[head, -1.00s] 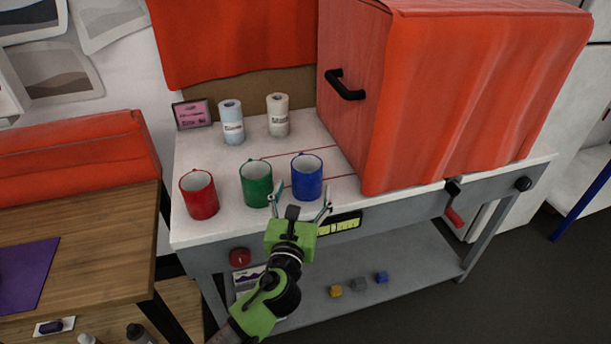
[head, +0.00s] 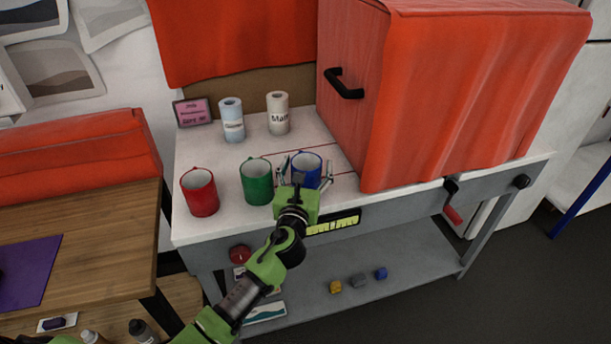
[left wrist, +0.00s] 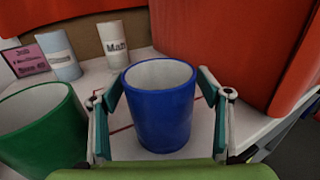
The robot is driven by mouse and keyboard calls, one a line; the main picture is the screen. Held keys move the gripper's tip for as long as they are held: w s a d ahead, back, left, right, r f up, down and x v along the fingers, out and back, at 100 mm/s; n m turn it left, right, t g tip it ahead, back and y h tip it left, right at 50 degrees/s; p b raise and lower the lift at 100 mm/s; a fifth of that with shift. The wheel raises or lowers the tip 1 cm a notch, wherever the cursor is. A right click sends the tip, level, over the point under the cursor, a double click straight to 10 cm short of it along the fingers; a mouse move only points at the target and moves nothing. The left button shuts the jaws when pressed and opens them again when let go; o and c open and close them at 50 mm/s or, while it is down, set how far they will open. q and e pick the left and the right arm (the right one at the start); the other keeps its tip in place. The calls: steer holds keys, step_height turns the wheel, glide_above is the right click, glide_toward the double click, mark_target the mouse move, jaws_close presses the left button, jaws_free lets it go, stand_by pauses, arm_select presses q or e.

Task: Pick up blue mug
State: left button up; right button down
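The blue mug (head: 306,168) stands upright on the white bench top, right of the green mug. My left gripper (head: 305,172) is at the mug from the front, its open fingers on either side of it. In the left wrist view the blue mug (left wrist: 160,108) sits between the two spread fingers of the left gripper (left wrist: 160,112), with a gap visible at least on the right. The mug's lower front is partly hidden by the gripper in the head view. My right gripper is not in view.
The green mug (head: 256,182) is close left of the left gripper, and the red mug (head: 200,192) is farther left. Two labelled rolls (head: 232,120) (head: 278,113) stand behind. A large red box-like cabinet (head: 440,95) rises to the right. The white bench top (head: 215,150) has free room between.

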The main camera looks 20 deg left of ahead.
arm_select(q)
steer(key=c, duration=1.2)
steer(key=shift+c, duration=0.4)
steer(key=shift+r, duration=0.15)
